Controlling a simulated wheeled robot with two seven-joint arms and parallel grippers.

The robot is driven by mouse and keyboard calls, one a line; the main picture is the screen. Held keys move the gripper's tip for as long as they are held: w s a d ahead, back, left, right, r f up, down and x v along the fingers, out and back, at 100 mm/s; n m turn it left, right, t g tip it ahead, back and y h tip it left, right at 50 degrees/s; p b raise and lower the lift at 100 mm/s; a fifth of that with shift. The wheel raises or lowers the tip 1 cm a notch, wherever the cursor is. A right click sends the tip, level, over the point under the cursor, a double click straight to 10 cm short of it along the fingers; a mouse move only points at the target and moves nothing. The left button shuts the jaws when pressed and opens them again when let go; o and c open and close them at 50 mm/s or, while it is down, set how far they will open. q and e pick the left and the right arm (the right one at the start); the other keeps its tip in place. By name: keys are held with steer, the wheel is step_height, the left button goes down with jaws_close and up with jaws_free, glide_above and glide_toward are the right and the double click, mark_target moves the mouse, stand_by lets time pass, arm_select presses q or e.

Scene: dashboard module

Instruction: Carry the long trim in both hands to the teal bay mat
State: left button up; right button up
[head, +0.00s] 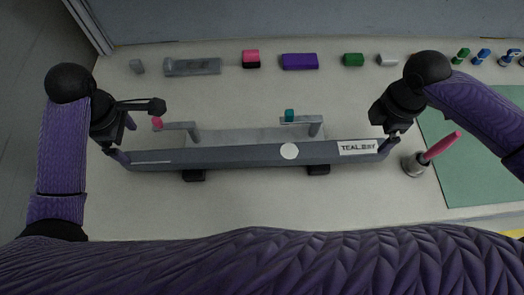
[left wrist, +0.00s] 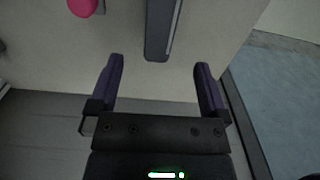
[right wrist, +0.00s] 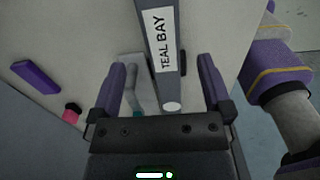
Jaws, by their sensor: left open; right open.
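The long trim (head: 230,154) is a grey bar lying left to right across the table, with a white dot and a "TEAL BAY" label near its right end. My left gripper (head: 124,141) is open at its left end; in the left wrist view the trim's end (left wrist: 158,35) shows between the spread fingers. My right gripper (head: 387,140) is open at the right end; in the right wrist view the trim (right wrist: 166,80) runs between the fingers. Contact with the fingers cannot be told. The teal bay mat (head: 455,150) lies on the right, partly hidden by my right arm.
Dark blocks (head: 194,175) show under the trim's near side. Grey brackets with pink and teal tips (head: 290,115) stand behind it. A pink-handled tool in a metal cup (head: 413,164) stands near the mat's left edge. Small coloured items, including a purple block (head: 300,61), line the back.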

mark_target(366, 147)
arm_select(q)
step_height(366, 147, down, 9)
steer(key=shift+r, duration=0.1)
arm_select(e)
step_height(366, 147, down, 9)
steer(key=shift+r, duration=0.1)
arm_select(q)
jaws_close()
arm_select(e)
jaws_close()
